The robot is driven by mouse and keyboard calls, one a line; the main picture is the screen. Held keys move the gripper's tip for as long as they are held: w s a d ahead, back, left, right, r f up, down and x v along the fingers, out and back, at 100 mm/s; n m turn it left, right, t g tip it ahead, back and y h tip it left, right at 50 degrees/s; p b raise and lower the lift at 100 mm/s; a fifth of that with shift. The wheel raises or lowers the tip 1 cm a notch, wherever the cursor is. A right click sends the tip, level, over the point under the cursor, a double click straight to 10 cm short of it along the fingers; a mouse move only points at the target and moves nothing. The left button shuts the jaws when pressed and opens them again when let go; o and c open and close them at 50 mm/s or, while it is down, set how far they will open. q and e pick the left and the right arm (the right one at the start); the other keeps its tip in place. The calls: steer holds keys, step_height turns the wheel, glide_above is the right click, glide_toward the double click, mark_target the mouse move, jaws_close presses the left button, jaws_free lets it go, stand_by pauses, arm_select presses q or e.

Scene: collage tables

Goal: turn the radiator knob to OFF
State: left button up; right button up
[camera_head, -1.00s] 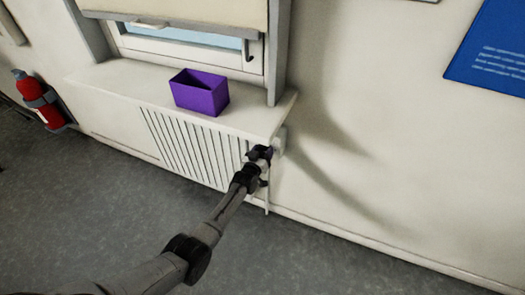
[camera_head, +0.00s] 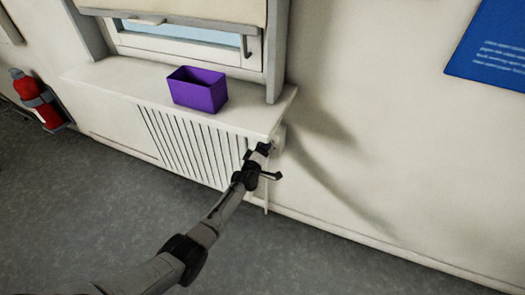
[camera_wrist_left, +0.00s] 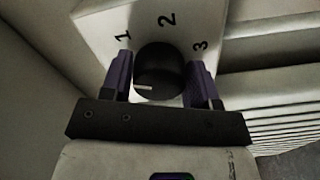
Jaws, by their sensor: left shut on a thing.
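The radiator (camera_head: 185,145) is a white slatted panel under the window sill. Its knob (camera_wrist_left: 160,66) is a dark round dial in the left wrist view, on a pale plate (camera_wrist_left: 185,14) marked 1, 2 and 3. A short white mark shows on the knob's lower left side. No OFF label is legible. My left gripper (camera_wrist_left: 160,82) has its purple fingers on either side of the knob, shut on it.
A purple open box (camera_head: 199,94) stands on the sill (camera_head: 125,85) above the radiator.

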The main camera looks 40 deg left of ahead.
arm_select(q)
steer(key=n+b, duration=0.1)
steer(key=n, duration=0.2)
steer(key=shift+n, duration=0.6)
steer(key=shift+r, duration=0.1)
steer(key=o, duration=0.9)
